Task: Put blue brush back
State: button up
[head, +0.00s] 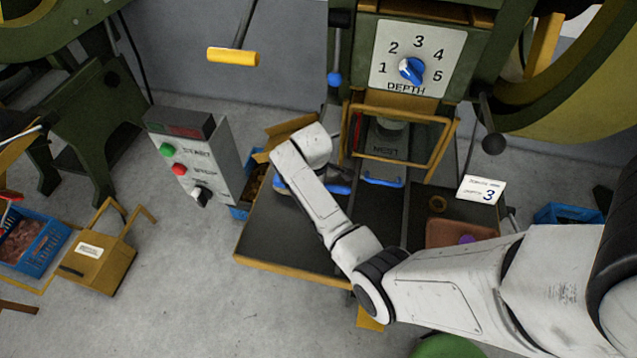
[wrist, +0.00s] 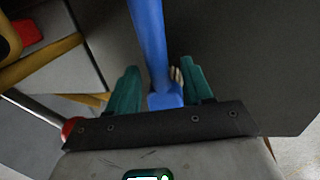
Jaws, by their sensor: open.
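The blue brush (head: 339,188) lies on the dark tabletop (head: 275,240) in the head view, partly hidden by my arm. In the wrist view its long blue handle (wrist: 151,40) runs between the two teal fingers of my gripper (wrist: 160,66). The fingers are open, one on each side of the handle, with gaps showing. Some pale bristles show beside the right finger. In the head view my wrist covers the fingers.
A press with a depth dial (head: 411,69) and a yellow-framed guard (head: 400,165) stands behind the table. A control box (head: 192,158) stands left. A blue crate (head: 32,243) is on the floor.

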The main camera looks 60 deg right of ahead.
jog(key=shift+r, duration=0.1)
notch_tip(320, 180, up, 11)
jog(key=a, duration=0.2)
jog(key=s+a+f+m, duration=0.1)
jog(key=s+a+m, duration=0.1)
jog(key=s+a, duration=0.6)
jog(key=s+a+f+m+y, duration=0.1)
jog(key=s+a+f+m, duration=0.1)
jog(key=s+a, duration=0.6)
jog(key=s, duration=0.4)
jog(key=shift+s+f+m+t+y, duration=0.2)
jog(key=shift+s+m+t+y, duration=0.1)
jog(key=shift+s+m+t, duration=0.1)
jog(key=shift+a, duration=0.1)
